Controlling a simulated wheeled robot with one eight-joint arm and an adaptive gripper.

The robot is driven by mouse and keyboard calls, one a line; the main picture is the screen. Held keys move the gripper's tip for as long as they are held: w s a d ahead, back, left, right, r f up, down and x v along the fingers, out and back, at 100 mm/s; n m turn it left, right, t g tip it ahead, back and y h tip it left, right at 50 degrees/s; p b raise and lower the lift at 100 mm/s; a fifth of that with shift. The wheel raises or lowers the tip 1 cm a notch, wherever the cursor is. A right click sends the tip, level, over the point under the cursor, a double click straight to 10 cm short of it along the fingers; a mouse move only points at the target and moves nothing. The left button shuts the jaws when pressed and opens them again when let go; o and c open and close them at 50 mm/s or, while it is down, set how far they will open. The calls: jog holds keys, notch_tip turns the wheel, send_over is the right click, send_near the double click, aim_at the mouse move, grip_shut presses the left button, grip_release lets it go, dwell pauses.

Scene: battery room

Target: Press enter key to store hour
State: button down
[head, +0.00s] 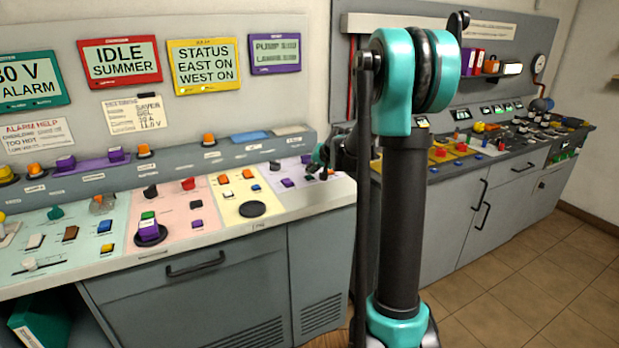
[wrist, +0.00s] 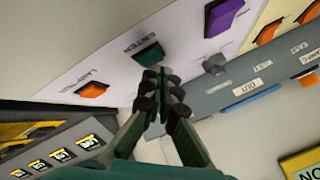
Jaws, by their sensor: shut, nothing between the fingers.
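My gripper (wrist: 158,88) is shut and empty in the wrist view, pointing at a pale lilac panel. A dark green key (wrist: 150,53) lies just beyond the fingertips, with an upside-down label beside it that looks like "ENTER". I cannot tell whether the fingertips touch the key. In the head view my gripper (head: 322,165) is small and dark over the lilac panel (head: 331,191), left of my arm's upright link.
An orange key (wrist: 92,91), a purple key (wrist: 223,17) and a grey knob (wrist: 215,64) surround the green key. In the head view, a yellow panel (head: 235,206) adjoins the lilac one. A second console (head: 425,225) stands at the right beyond my arm. Tiled floor is open at lower right.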

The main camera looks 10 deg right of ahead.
aim_at(311, 177)
jog(key=shift+f, duration=0.45)
dwell(0.8)
jog(key=shift+r, duration=0.85)
jog(key=shift+r, duration=2.5)
